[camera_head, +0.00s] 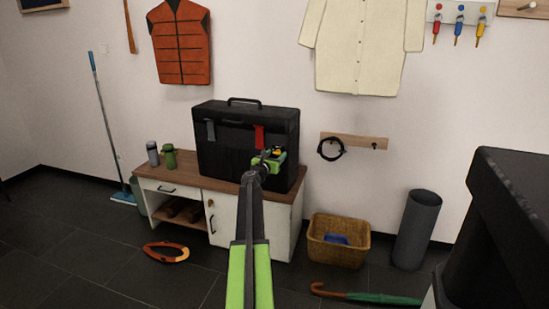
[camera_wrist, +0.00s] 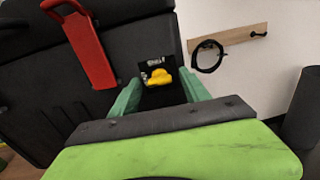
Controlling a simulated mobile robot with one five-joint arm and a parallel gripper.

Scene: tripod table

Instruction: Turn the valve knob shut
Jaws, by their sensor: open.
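The valve knob is a small yellow piece (camera_wrist: 158,77) on a dark plate with white marks. In the wrist view it shows between and beyond the two green fingers of my gripper (camera_wrist: 160,84). A gap shows on each side of it, and I see no contact. In the head view the yellow knob (camera_head: 278,152) is a small spot beside my gripper (camera_head: 271,158), at the right part of the black case's front (camera_head: 222,158). My gripper is open and empty. My wrist partly hides the lower right of the case.
The case stands on a wooden-topped cabinet (camera_head: 222,186). A red-handled tool (camera_wrist: 88,48) sits left of my fingers on the case. A grey bottle and green bottle (camera_head: 170,157) stand left. A wicker basket (camera_head: 338,246) and grey bin (camera_head: 416,230) stand right on the floor.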

